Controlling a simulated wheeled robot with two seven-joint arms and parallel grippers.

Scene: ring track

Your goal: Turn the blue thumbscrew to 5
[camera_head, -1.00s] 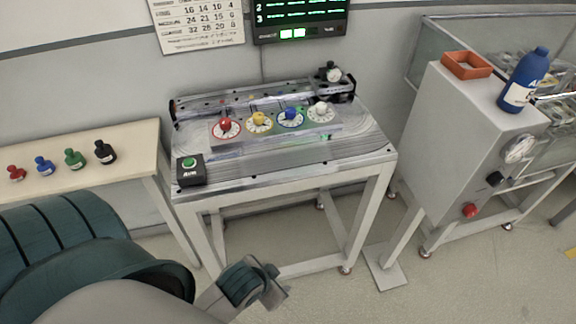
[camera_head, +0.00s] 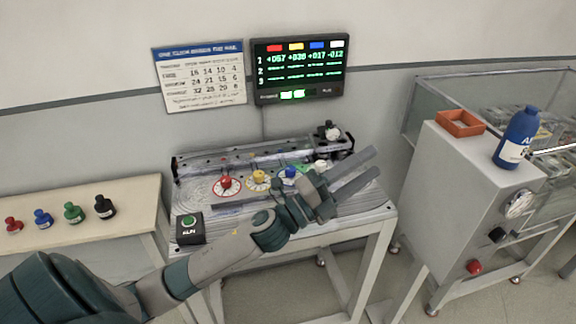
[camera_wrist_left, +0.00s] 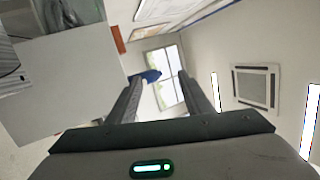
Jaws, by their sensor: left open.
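The blue thumbscrew (camera_head: 290,172) stands on its dial in a row on the table panel, between the yellow thumbscrew (camera_head: 258,176) and the white thumbscrew (camera_head: 320,165). My left arm partly covers its dial, so the pointer setting cannot be read. My left gripper (camera_head: 366,168) is open and empty, in front of and to the right of the blue thumbscrew, its fingers pointing right. In the left wrist view its two fingers (camera_wrist_left: 160,98) are apart with nothing between them. My right gripper is not in view.
The red thumbscrew (camera_head: 225,182) and a black box with a green button (camera_head: 189,224) are at the table's left. A lit screen (camera_head: 300,68) and a chart (camera_head: 199,76) hang behind. A grey cabinet (camera_head: 470,190) bears an orange tray (camera_head: 459,123) and a blue bottle (camera_head: 517,138).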

